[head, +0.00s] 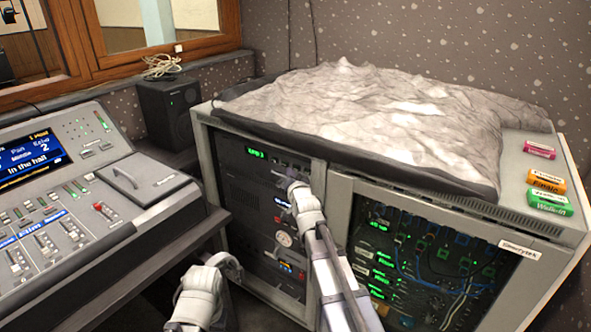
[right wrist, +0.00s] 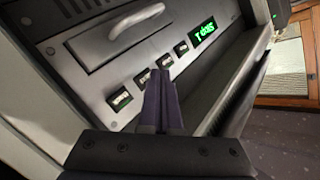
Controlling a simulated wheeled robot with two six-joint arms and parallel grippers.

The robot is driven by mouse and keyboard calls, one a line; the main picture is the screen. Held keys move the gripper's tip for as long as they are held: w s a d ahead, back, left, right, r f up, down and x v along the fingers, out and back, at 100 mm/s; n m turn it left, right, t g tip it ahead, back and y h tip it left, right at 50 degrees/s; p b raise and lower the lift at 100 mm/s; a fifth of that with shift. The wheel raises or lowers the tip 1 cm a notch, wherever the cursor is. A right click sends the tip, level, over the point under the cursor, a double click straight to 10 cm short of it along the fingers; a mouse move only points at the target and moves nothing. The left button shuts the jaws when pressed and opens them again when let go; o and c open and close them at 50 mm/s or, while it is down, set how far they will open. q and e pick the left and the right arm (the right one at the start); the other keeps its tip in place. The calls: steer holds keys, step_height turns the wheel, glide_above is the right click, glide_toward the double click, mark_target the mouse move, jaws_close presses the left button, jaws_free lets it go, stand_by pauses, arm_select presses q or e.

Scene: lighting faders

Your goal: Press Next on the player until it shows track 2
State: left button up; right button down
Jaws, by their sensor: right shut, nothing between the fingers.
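The player (head: 285,163) is the top unit in the left bay of the grey rack. Its green display (head: 256,153) is lit; its characters are too small and blurred to read surely, also in the right wrist view (right wrist: 204,31). A row of small buttons runs beside the display, among them one (right wrist: 120,98) at the far end and one (right wrist: 181,48) near the display. My right gripper (head: 284,178) is shut and empty, its fingertips (right wrist: 161,76) in front of the middle buttons; I cannot tell if they touch. My left gripper (head: 228,264) is low and left, its fingers unclear.
The lighting desk (head: 150,180) with faders stands at the left, a black speaker (head: 168,110) behind it. A grey cloth-like heap (head: 370,105) covers the rack top. Pink, orange and green labelled blocks (head: 547,180) lie at its right. A glazed door (head: 430,255) closes the right bay.

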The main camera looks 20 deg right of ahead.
stand_by(0.4)
steer(key=shift+w+d, duration=0.25)
steer(key=shift+d, duration=0.1)
steer(key=shift+w+d, duration=0.25)
stand_by(0.7)
steer(key=shift+s+a, duration=0.5)
steer(key=shift+a, duration=0.1)
stand_by(0.4)
steer(key=shift+s+a, duration=0.8)
steer(key=shift+a, duration=0.2)
steer(key=shift+s+a, duration=0.75)
steer(key=shift+a, duration=0.25)
